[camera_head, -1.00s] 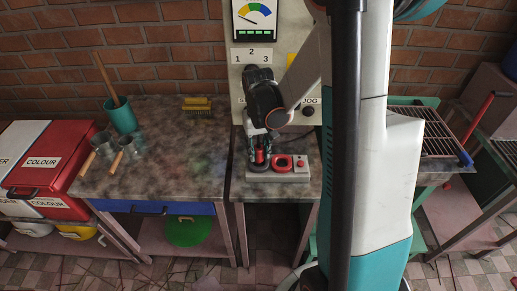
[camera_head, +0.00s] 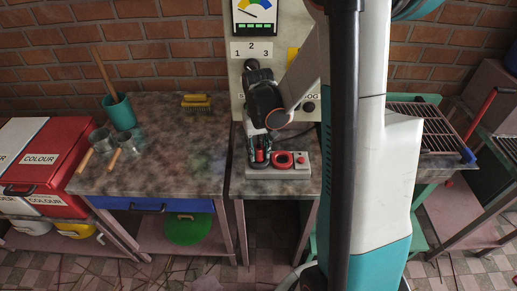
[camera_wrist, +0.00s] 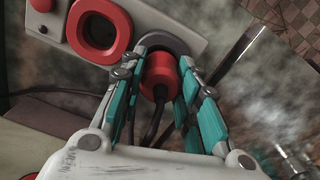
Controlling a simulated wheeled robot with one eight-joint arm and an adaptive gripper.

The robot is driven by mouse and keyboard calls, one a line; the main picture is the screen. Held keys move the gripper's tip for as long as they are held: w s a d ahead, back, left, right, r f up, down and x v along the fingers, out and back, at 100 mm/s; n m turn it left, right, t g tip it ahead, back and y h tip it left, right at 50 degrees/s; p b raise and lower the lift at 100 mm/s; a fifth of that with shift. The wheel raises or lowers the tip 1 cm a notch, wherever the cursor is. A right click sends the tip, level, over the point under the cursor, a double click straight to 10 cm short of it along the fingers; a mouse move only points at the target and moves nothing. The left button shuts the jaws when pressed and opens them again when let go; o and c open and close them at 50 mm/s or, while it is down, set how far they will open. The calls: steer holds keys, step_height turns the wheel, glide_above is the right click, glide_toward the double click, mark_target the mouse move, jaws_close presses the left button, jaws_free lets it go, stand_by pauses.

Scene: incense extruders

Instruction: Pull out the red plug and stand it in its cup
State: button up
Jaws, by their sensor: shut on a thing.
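The red plug (camera_wrist: 159,72) is between my gripper's teal-sided fingers in the wrist view, with a dark cable at its near end. My gripper (camera_wrist: 166,62) is shut on it. In the head view my gripper (camera_head: 259,153) points down over the left part of a grey box, with a bit of the red plug (camera_head: 260,156) showing. The plug is at the box's dark round socket (camera_wrist: 172,42); how deep it sits is hidden. Beside it on the same box is an empty red-rimmed cup (camera_wrist: 99,29), also in the head view (camera_head: 283,159).
The grey box (camera_head: 279,173) also bears a red button (camera_head: 301,158) at its right end. It stands on a small table against a panel with a gauge (camera_head: 254,13). The bench (camera_head: 160,160) on the left holds a brush (camera_head: 196,102), a teal pot (camera_head: 119,111) and metal scoops.

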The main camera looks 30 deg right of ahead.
mark_target(258, 147)
steer(key=shift+f, duration=0.25)
steer(key=o, duration=1.1)
steer(key=shift+o, duration=0.2)
steer(key=shift+r, duration=0.15)
step_height(258, 147, up, 12)
steer(key=s+a+r+n+t, duration=0.2)
steer(key=s+a+r+t, duration=0.1)
steer(key=s+a, duration=0.3)
steer(key=s+a+r+n+t, duration=0.1)
steer(key=s+a+r+t, duration=0.2)
steer(key=s+a, duration=0.4)
steer(key=shift+a+r+n+t, duration=0.25)
steer(key=shift+a+n+t, duration=0.15)
steer(key=shift+a+t, duration=0.25)
